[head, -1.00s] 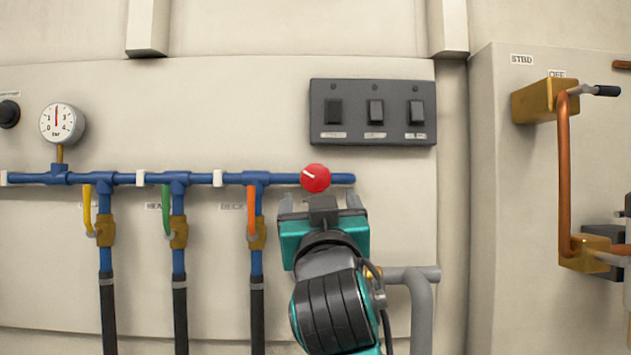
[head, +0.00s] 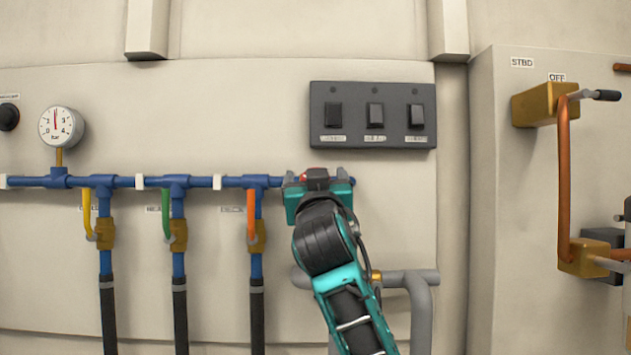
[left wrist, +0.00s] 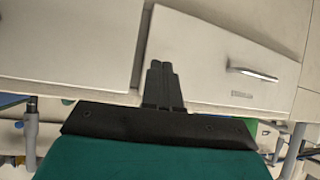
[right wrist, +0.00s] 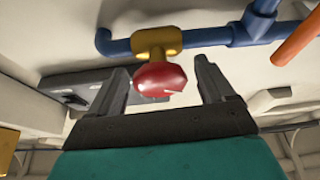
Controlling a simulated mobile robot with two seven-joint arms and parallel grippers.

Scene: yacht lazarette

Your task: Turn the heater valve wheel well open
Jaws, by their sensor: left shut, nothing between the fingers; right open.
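A small red round valve wheel (right wrist: 160,78) with a white mark sits on a brass body on the blue pipe. In the head view only a sliver of the red wheel (head: 311,171) shows behind my right gripper (head: 315,175). In the right wrist view my right gripper (right wrist: 161,72) is open, with one finger on each side of the wheel. I see gaps there and no clear contact. My left gripper (left wrist: 160,66) is shut and empty, in front of pale panels; it is outside the head view.
A dark switch panel (head: 373,113) is just above the right gripper. The blue pipe (head: 120,181) carries yellow, green and orange levers (head: 251,212) to the left. A grey pipe (head: 419,310) stands below right. Copper pipework (head: 563,170) is at far right.

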